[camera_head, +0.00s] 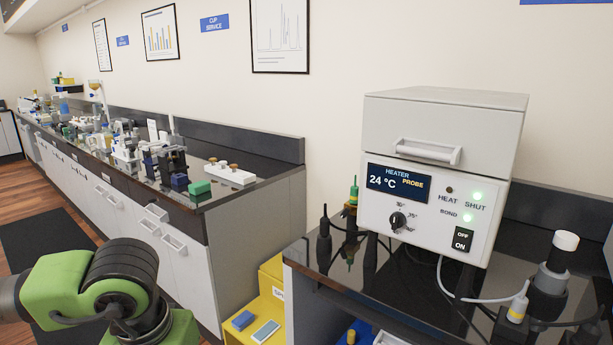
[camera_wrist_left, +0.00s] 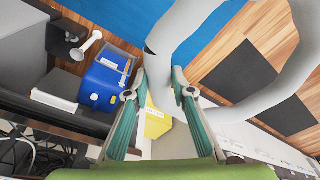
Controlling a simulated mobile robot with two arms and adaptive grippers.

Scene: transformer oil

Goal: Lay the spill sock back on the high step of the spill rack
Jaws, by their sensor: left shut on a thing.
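The spill sock (camera_wrist_left: 158,36) is a thick pale grey tube bent into a ring. It fills the upper right of the left wrist view. My left gripper (camera_wrist_left: 155,82), with teal fingers, is shut on it; the exact contact is hard to see. In the head view only my green and black left arm shows at lower left; its gripper and the sock are out of frame. The yellow spill rack (camera_head: 263,304) stands on the floor between the two counters, with a high step (camera_head: 270,268) behind a lower one. My right gripper is in neither view.
A blue box (camera_head: 243,320) and a pale flat item (camera_head: 266,331) lie on the lower step. The right counter carries a heater (camera_head: 440,165), probes and cables. A blue container (camera_wrist_left: 103,84) stands near my left gripper. The long left counter (camera_head: 235,200) is crowded farther back.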

